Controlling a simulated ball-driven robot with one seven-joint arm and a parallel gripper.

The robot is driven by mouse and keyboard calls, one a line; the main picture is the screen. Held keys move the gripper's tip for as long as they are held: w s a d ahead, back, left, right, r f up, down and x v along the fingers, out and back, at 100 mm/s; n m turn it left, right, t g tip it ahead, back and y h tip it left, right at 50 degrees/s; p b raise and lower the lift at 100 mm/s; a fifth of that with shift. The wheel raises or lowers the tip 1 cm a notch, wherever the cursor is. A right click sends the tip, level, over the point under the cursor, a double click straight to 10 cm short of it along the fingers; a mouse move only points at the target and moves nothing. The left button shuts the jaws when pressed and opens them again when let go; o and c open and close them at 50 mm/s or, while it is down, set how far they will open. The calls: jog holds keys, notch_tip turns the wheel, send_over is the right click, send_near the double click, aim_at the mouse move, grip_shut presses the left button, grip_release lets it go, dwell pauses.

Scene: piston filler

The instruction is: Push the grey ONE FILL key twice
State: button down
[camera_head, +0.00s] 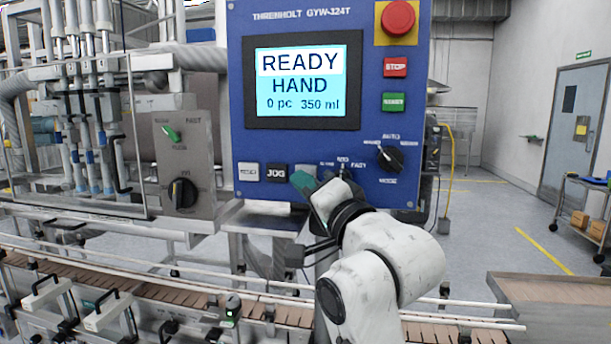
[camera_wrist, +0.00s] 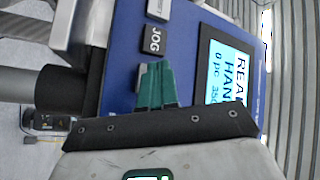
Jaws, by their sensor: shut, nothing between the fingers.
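The blue control panel (camera_head: 400,110) has a row of keys below its screen (camera_head: 300,80), which reads READY, HAND, 0 pc, 350 ml. A grey key (camera_head: 307,170) right of the black JOG key (camera_head: 277,173) is partly covered by my gripper; its label is hidden. In the wrist view a sliver of this grey key (camera_wrist: 140,80) shows beside the fingers. My gripper (camera_head: 300,181) is shut and empty, its teal fingertips in front of the grey key's lower part. They also show in the wrist view (camera_wrist: 154,70). I cannot tell whether they touch it.
A pale key (camera_head: 248,172) sits left of JOG. The MODE knob (camera_head: 388,158), green key (camera_head: 394,102), red STOP key (camera_head: 395,67) and red emergency button (camera_head: 398,17) are to the right. A conveyor (camera_head: 180,285) runs below. A steel box with a knob (camera_head: 183,192) stands left.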

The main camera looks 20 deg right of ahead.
jog(key=shift+w, duration=0.1)
dwell(0.4)
jog(key=shift+w+d, duration=0.25)
jog(key=shift+w+d+p, duration=0.25)
jog(key=shift+w+p, duration=0.05)
dwell(1.0)
jog(key=shift+s+a+p, duration=0.3)
jog(key=shift+s+a, duration=0.15)
jog(key=shift+s, duration=0.2)
jog(key=shift+s+a+p, duration=0.3)
jog(key=shift+s+a, duration=0.45)
jog(key=shift+s, duration=0.3)
jog(key=shift+s+a+p, duration=0.3)
jog(key=shift+s+a, duration=0.45)
jog(key=shift+s, duration=0.25)
dwell(1.3)
